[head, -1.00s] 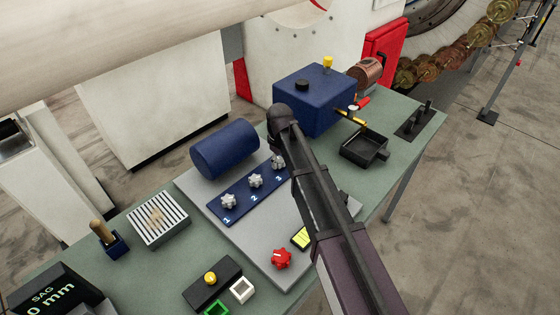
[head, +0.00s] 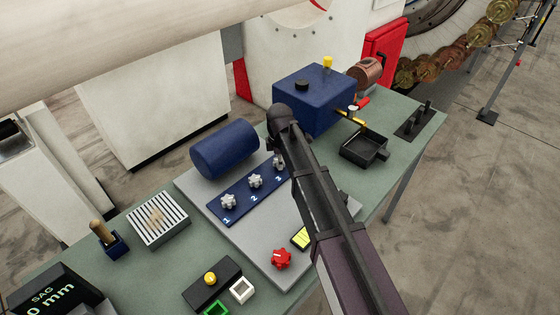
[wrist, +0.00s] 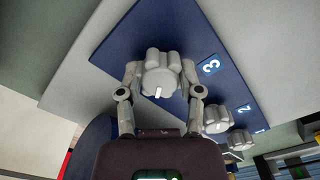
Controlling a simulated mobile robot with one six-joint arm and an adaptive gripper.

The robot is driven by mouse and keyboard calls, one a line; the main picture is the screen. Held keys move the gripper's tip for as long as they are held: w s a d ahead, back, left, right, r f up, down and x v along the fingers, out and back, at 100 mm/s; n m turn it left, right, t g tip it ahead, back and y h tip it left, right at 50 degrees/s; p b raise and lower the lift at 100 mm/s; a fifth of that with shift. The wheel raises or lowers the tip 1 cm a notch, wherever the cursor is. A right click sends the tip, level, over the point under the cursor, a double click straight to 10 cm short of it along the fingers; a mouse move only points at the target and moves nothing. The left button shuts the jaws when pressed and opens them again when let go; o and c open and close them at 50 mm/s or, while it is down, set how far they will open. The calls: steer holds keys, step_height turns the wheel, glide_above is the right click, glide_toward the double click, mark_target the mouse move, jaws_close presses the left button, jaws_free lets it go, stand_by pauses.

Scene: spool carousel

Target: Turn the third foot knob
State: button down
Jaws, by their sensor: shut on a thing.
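The third foot knob, a grey lobed knob with a white mark, sits at the label 3 on the blue strip (head: 241,195). In the wrist view the third knob (wrist: 161,80) is between the two fingers of my gripper (wrist: 160,78), which is shut on it. In the head view my arm partly hides this knob (head: 279,163). The first knob (head: 228,201) and second knob (head: 255,181) stand free in the row beside it; in the wrist view they show at the lower right.
A blue cylinder (head: 224,148) lies behind the strip. A blue box (head: 314,98) with a yellow cap stands beyond my arm. A black tray (head: 362,150) sits to the right.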

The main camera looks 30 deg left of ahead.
steer(key=shift+s+n, duration=0.1)
steer(key=shift+n, duration=1.7)
steer(key=shift+c, duration=1.3)
jaws_free()
steer(key=shift+m, duration=0.3)
